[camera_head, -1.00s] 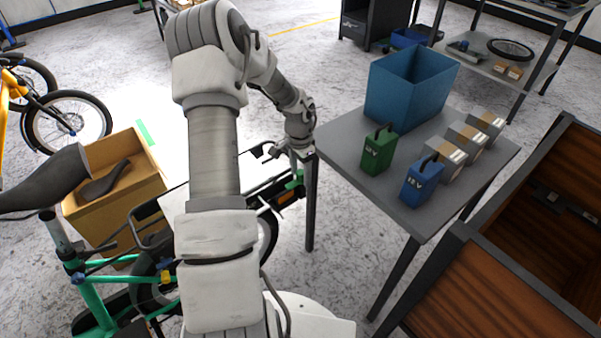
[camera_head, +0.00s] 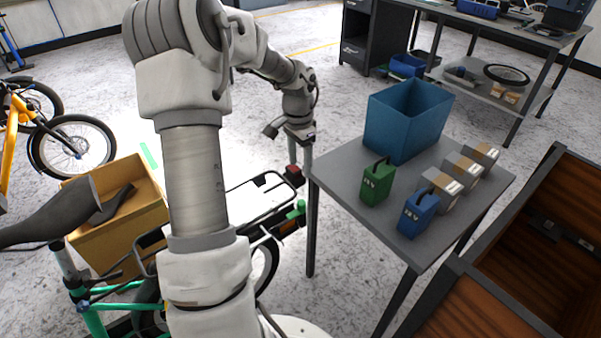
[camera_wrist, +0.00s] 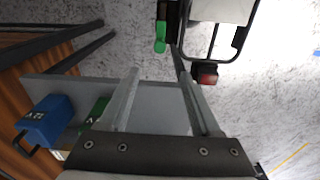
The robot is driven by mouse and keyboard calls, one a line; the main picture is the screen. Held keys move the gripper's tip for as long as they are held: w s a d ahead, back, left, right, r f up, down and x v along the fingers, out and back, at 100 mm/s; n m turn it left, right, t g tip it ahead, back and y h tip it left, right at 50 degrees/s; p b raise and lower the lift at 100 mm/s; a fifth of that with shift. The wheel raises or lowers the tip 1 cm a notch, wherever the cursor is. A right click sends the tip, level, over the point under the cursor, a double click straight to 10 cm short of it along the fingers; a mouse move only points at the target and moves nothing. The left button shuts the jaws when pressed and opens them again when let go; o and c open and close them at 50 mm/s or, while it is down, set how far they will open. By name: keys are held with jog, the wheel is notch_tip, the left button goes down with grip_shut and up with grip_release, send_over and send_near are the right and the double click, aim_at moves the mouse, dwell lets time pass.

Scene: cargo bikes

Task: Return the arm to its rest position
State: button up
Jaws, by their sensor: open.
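My arm reaches forward over the workshop floor in the head view. My gripper (camera_head: 298,158) points down between the rear of the green cargo bike (camera_head: 92,318) and the grey table (camera_head: 345,190). In the wrist view, the two fingers of my gripper (camera_wrist: 158,75) stand wide apart with nothing held between them. The bike's rear rack (camera_head: 262,190) is beside and below the gripper. The red tail light (camera_wrist: 205,76) shows just past the right fingertip in the wrist view. I cannot tell the exact gap between them.
On the table stand a blue bin (camera_head: 407,125), a green battery (camera_head: 377,182), a blue battery (camera_head: 418,213) and several small boxes (camera_head: 438,190). A brown open crate (camera_head: 490,300) is at lower right. A cardboard box (camera_head: 135,225) is left of my arm.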

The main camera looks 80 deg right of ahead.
jog(key=shift+r, duration=0.55)
